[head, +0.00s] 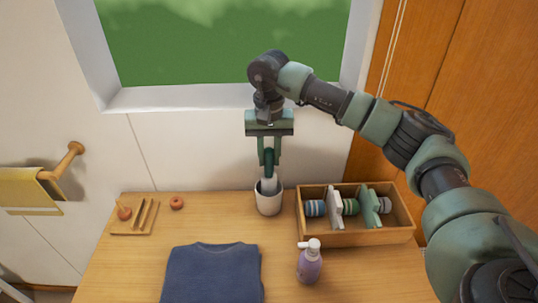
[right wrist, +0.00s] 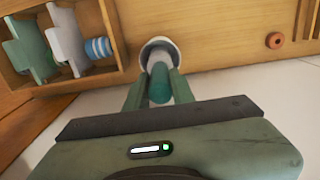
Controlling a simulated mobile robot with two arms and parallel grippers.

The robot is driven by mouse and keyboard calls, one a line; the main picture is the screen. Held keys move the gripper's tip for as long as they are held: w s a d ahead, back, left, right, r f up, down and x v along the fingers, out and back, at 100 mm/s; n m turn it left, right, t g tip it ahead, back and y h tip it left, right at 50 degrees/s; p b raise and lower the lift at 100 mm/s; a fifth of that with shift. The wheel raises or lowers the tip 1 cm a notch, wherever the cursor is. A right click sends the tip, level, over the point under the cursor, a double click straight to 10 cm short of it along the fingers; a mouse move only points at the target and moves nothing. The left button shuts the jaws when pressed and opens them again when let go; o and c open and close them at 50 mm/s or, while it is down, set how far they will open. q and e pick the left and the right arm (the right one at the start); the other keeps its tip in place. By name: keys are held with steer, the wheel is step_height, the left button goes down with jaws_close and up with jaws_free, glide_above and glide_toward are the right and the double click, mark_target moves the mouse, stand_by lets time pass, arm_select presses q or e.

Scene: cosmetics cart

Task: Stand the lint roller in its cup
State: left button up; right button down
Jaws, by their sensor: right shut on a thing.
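The lint roller (head: 268,185) has a dark green handle and a pale roller end. It points down, near upright, with its pale lower end inside the mouth of the white cup (head: 269,206). My right gripper (head: 268,163) is above the cup, shut on the green handle. In the right wrist view, the green handle (right wrist: 159,89) sits between the fingers and the pale end runs into the cup (right wrist: 148,50). The cup hides the roller's lower tip, so I cannot tell whether it touches the bottom. My left gripper is not in view.
A wooden box (head: 357,238) with rolls and green and white pieces stands right of the cup. A lilac pump bottle (head: 310,264) and folded navy cloth (head: 212,274) are in front. A small wooden tray (head: 126,228) and reddish ring (head: 176,202) lie left. The wall is close behind.

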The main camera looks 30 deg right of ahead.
steer(key=c, duration=1.1)
jaws_free()
steer(key=shift+r, duration=0.55)
step_height(320, 180, up, 7)
steer(key=shift+f+b, duration=0.1)
steer(key=shift+b, duration=0.9)
